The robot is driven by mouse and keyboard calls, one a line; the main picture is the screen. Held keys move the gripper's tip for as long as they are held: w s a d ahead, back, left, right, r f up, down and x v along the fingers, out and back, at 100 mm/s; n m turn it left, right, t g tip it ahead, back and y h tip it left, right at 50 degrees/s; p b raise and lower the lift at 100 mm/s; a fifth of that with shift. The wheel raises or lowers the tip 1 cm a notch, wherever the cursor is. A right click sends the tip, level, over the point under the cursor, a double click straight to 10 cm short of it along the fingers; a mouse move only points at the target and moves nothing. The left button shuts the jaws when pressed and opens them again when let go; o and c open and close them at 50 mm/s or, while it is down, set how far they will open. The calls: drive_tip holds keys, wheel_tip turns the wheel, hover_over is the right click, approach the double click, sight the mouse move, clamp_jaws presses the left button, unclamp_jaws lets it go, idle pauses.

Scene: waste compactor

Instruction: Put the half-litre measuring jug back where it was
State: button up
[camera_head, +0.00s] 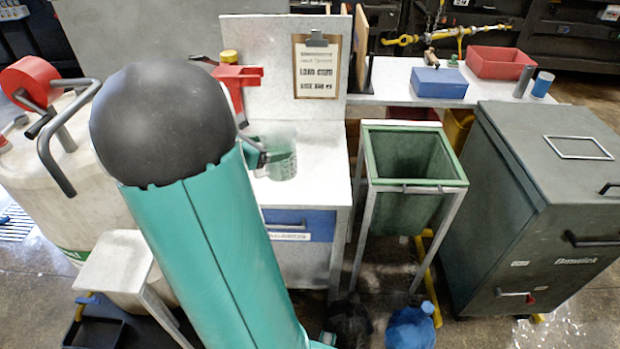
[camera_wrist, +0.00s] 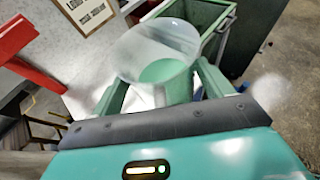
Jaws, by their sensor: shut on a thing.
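The measuring jug (camera_wrist: 158,50) is clear and translucent, with a wide round mouth. In the wrist view it sits between the two green fingers of my gripper (camera_wrist: 162,84), which is shut on it. In the head view the jug (camera_head: 281,160) shows over the white worktop (camera_head: 318,168), just right of my teal arm, with markings on its side. My arm hides its left part and most of my gripper. I cannot tell whether its base touches the worktop.
A red holder (camera_head: 238,76) is fixed at the back panel's left, near a clipboard notice (camera_head: 317,66). An open green bin (camera_head: 411,160) stands right of the worktop. A grey compactor cabinet (camera_head: 545,215) stands farther right. A blue box (camera_head: 439,82) and red tray (camera_head: 499,62) are on the back bench.

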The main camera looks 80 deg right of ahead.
drive_tip(key=s+d+f, duration=0.5)
drive_tip(key=d+f, duration=0.7)
drive_tip(key=d, duration=0.2)
drive_tip(key=shift+f+g, duration=0.3)
drive_tip(key=shift+f, duration=0.1)
drive_tip(key=shift+f, duration=0.2)
drive_tip(key=o, duration=1.7)
drive_tip(key=shift+a, duration=0.1)
drive_tip(key=v, duration=1.2)
drive_tip(key=shift+r, duration=0.25)
